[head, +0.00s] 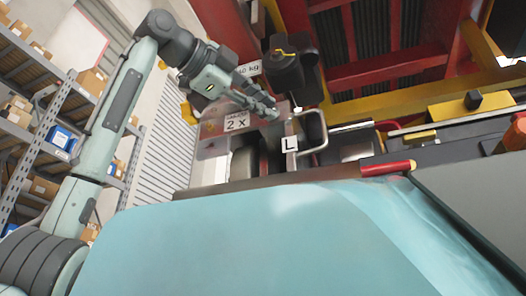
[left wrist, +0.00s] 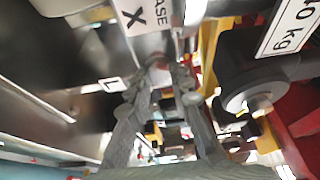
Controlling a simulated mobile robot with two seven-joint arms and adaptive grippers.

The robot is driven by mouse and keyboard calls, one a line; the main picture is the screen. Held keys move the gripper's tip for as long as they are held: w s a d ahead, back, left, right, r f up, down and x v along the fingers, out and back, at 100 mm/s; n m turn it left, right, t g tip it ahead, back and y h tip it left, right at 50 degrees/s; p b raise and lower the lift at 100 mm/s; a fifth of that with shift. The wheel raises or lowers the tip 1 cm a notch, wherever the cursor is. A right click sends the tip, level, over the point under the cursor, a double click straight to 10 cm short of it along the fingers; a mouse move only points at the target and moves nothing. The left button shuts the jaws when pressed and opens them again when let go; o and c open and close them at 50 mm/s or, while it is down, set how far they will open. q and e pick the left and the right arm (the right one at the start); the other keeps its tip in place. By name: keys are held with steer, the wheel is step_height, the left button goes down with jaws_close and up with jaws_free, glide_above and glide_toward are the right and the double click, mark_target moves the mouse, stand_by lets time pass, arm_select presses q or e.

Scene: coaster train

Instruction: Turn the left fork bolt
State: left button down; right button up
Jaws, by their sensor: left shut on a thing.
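My left gripper (head: 268,109) reaches in from the left, beside a bracket marked L (head: 290,143). In the left wrist view the two grey fingers of the gripper (left wrist: 164,85) converge on a small, blurred, reddish-brown piece between their tips. I take this to be the left fork bolt (left wrist: 159,73); its shape is unclear. In the head view the bolt is hidden by the fingers. The L label also shows in the left wrist view (left wrist: 112,85), left of the fingers. My right gripper is not in view.
A "2 X" sign (head: 236,123) hangs just left of the bracket. A dark cylinder (head: 287,73) is close above the gripper, near a "40 kg" label (left wrist: 288,25). A bent metal handle (head: 316,130) is at right. Shelves with boxes (head: 40,120) stand far left.

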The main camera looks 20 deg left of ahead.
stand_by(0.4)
arm_select(q)
steer(key=c, duration=1.4)
jaws_free()
steer(key=shift+o, duration=0.2)
steer(key=shift+s, duration=0.15)
steer(key=v, duration=1.2)
steer(key=shift+r, duration=0.1)
